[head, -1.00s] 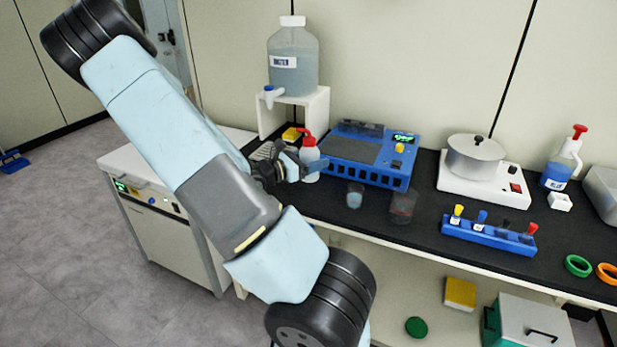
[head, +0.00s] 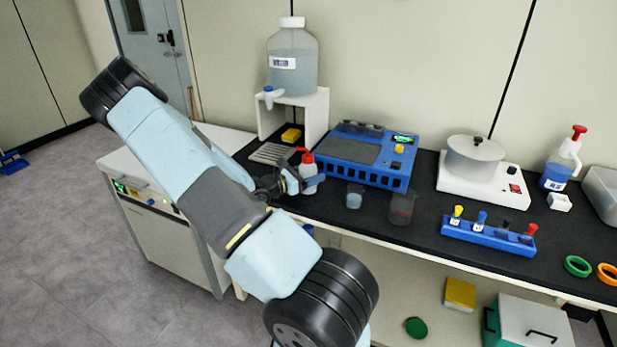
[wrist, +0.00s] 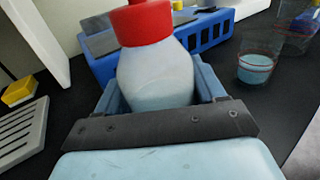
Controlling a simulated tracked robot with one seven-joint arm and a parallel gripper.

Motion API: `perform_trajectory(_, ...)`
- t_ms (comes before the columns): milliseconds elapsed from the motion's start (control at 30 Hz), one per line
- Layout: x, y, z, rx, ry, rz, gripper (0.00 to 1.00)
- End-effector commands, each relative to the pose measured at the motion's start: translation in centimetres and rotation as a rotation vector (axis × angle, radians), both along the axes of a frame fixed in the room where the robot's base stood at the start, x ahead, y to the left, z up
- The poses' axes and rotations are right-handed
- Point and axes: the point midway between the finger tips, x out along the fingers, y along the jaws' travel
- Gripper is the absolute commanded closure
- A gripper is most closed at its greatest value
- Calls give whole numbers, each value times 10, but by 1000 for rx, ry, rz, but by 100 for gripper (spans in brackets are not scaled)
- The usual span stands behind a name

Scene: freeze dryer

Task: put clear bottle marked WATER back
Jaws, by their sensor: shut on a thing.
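A clear, whitish squeeze bottle (head: 307,173) with a red cap and spout stands upright in my gripper (head: 305,184), over the black bench left of the blue instrument. The bottle also shows in the wrist view (wrist: 155,75), with the blue fingers of my gripper (wrist: 160,92) on both sides of it. No label shows on it, and its base is hidden. I cannot tell whether it touches the bench. A large clear carboy (head: 292,72) with a blue-and-white label, too small to read surely, stands on a white stand (head: 316,115) behind.
A blue instrument (head: 370,152) is close on the right. Two small beakers, one with blue liquid (head: 354,197) and one darker (head: 402,207), stand near the front edge. A slotted grey tray (head: 270,153) and yellow block (head: 291,135) lie behind my gripper. A hotplate with a pot (head: 473,157) is farther right.

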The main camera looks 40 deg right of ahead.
Motion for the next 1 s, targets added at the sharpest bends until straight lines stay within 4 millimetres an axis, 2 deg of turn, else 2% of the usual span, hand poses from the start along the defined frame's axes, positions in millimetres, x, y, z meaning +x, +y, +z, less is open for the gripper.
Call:
perform_trajectory(400,0,0,-7,-1,-1,0,71)
perform_trajectory(433,0,0,-7,-1,-2,0,30)
perform_trajectory(700,0,0,-7,-1,-2,0,5)
perform_trajectory(1000,0,0,-4,0,-2,0,5)
